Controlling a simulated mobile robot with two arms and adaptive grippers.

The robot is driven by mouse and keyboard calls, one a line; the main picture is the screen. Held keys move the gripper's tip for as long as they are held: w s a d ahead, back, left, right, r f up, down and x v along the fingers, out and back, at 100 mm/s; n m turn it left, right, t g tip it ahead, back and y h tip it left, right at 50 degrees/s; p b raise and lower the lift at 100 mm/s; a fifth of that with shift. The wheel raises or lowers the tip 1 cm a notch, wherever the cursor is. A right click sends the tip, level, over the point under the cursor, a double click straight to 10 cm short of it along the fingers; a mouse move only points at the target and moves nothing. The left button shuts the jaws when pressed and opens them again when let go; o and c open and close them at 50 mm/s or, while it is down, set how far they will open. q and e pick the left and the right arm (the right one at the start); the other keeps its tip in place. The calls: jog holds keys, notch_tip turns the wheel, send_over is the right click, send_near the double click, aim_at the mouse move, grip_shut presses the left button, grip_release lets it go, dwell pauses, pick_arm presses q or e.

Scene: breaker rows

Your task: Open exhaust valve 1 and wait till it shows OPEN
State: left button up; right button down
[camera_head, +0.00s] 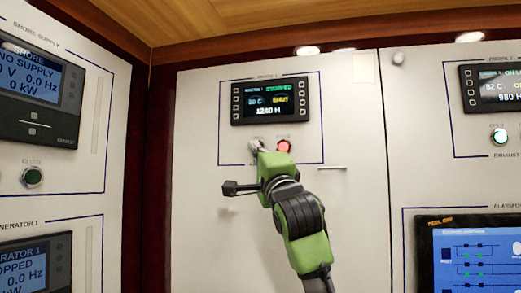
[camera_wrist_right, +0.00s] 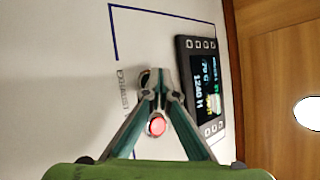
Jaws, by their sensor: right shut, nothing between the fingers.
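The engine 1 panel has a dark display (camera_head: 270,100) with green text, a yellow word too small to read surely, and "1240 H". Below it a lit red round button (camera_head: 283,146) sits on the right and a pale button (camera_head: 256,143) on the left, partly hidden by my gripper. My right gripper (camera_head: 258,149) is shut and empty, its tips at the pale button. In the right wrist view the fingertips (camera_wrist_right: 157,92) lie over the edge of the pale button (camera_wrist_right: 145,77); contact cannot be told. The red button (camera_wrist_right: 157,125) shows between the fingers. My left gripper is out of view.
A second display (camera_head: 495,88) with a lit green-white button (camera_head: 499,135) is to the right. An alarm screen (camera_head: 475,258) is at lower right.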

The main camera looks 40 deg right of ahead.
jog(key=shift+w+d, duration=0.3)
dwell(0.6)
jog(key=shift+s+a, duration=0.1)
jog(key=shift+s+a+b, duration=0.3)
jog(key=shift+s+a, duration=0.15)
jog(key=shift+a, duration=0.05)
jog(key=shift+s+a, duration=0.1)
jog(key=s+a+b, duration=0.1)
jog(key=s+a, duration=0.2)
jog(key=shift+a+b, duration=0.35)
jog(key=shift+d, duration=0.1)
dwell(0.4)
jog(key=shift+f, duration=0.1)
dwell(0.4)
